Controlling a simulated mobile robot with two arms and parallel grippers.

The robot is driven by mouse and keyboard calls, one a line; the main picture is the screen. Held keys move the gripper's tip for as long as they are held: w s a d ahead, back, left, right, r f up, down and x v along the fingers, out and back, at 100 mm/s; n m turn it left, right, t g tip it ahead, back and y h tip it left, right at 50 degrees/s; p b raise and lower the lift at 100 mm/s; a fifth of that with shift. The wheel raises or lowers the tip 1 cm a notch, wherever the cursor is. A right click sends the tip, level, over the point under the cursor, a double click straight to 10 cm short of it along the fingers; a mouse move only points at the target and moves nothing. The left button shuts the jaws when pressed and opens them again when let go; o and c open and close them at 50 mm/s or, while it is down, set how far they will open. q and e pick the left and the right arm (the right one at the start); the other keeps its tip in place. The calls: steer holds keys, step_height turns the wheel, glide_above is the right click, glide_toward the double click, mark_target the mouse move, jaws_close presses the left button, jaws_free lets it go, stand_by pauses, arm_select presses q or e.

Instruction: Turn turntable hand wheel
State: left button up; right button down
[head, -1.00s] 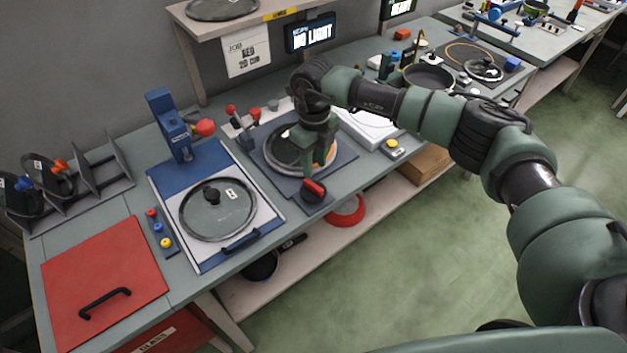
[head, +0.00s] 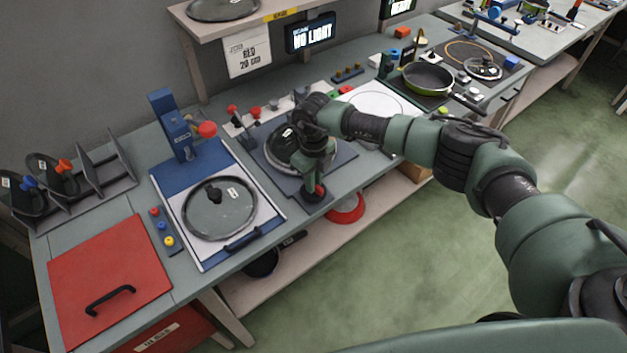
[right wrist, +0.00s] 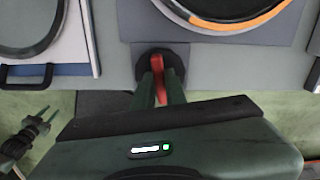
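The turntable (head: 268,172) is a grey plate with a dark round disc, in the middle of the bench; its disc with an orange rim also shows at the top of the right wrist view (right wrist: 225,14). The hand wheel (head: 310,197) is a small black disc with a red handle at the turntable's front corner. In the right wrist view the hand wheel (right wrist: 150,62) lies straight ahead. My right gripper (head: 317,180) points down at it. The right gripper's fingers (right wrist: 160,88) are close together with the red handle between them. A dark pronged shape (right wrist: 28,135) low on the left may be my left gripper.
Left of the turntable are a blue-and-white station with a glass lid (head: 218,208), a button strip (head: 162,228) and a red hatch (head: 108,275). Right of it are a white plate (head: 375,105) and a frying pan (head: 430,77).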

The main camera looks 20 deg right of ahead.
steer(key=shift+f+n+b, duration=0.15)
steer(key=shift+n+b, duration=0.45)
steer(key=shift+b, duration=0.35)
steer(key=n+b, duration=1)
steer(key=b, duration=0.1)
steer(key=n+b, duration=0.3)
steer(key=shift+n, duration=0.4)
steer(key=shift+r+n+b, duration=0.2)
steer(key=shift+n+b, duration=0.75)
steer(key=shift+n, duration=0.55)
steer(key=c, duration=1.4)
jaws_free()
steer(key=shift+c, duration=0.2)
